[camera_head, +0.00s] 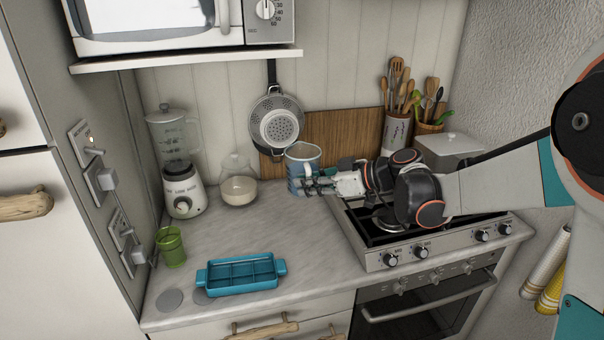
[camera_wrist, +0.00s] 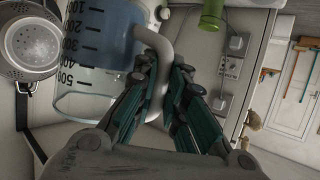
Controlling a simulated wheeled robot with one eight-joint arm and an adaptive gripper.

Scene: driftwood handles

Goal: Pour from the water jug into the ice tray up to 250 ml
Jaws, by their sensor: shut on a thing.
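The water jug (camera_head: 303,157) is a clear measuring jug with blue-tinted water, near the wooden board left of the cooker. It looks upright. My gripper (camera_head: 322,184) is shut on its pale handle (camera_wrist: 161,45) from the right. In the wrist view the jug (camera_wrist: 88,80) appears upside down, with marks from 100 to 500; the water surface lies around the 400 mark. I cannot tell whether its base touches the counter. The blue ice tray (camera_head: 240,290) lies empty on the front counter, left of and nearer than the jug.
A green cup (camera_head: 170,248) stands left of the tray. A blender (camera_head: 182,190) and a glass-domed dish (camera_head: 239,190) stand at the back left. The cooker (camera_head: 375,255) is on the right, a colander (camera_head: 277,125) hangs behind. Counter between jug and tray is clear.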

